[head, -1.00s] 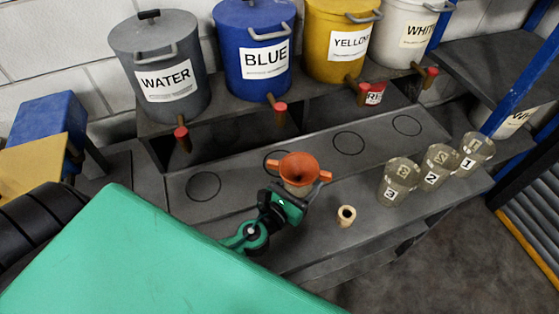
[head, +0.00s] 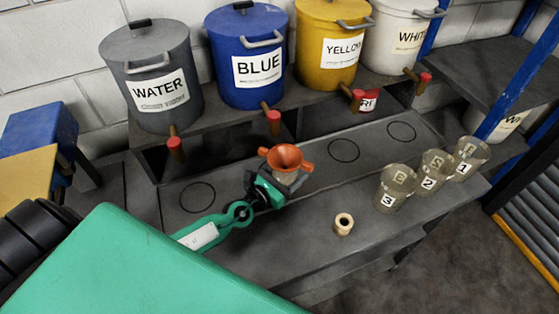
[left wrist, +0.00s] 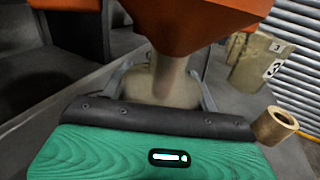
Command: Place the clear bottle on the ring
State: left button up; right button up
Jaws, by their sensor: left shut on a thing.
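The clear bottle (head: 287,178) stands upright with an orange funnel (head: 286,157) in its top. My left gripper (head: 284,190) is shut around the bottle's body. In the left wrist view the bottle (left wrist: 160,85) is between the two fingers (left wrist: 160,92), with the funnel (left wrist: 190,25) above. Black rings are drawn on the grey ledge: one at the left (head: 197,197), two farther right (head: 344,150). The bottle and gripper cover the ledge between the left and middle rings. I cannot tell whether the bottle's base touches the surface. My right gripper is not in view.
Clear cups numbered 3 (head: 394,188), 2 (head: 431,172) and 1 (head: 468,158) stand on the bench's right. A small tan hollow cylinder (head: 343,224) stands near the front. Buckets with red-tipped taps (head: 273,117) overhang the ledge behind.

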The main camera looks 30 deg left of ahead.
pick_arm(q)
jog(key=shift+w+a+f+b, duration=0.1)
jog(key=shift+w+a+b, duration=0.3)
jog(key=shift+w+a, duration=1)
jog(key=shift+a, duration=0.15)
jog(key=w+a+b, duration=0.2)
jog(key=shift+w+a+f, duration=0.1)
jog(key=shift+w+a, duration=0.05)
jog(key=shift+a, duration=0.15)
jog(key=shift+f+b, duration=0.5)
jog(key=shift+b, duration=0.1)
jog(key=shift+d, duration=0.1)
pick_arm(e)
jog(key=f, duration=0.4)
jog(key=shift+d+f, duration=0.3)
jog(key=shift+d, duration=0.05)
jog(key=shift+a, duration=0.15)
pick_arm(q)
jog(key=shift+f, duration=0.1)
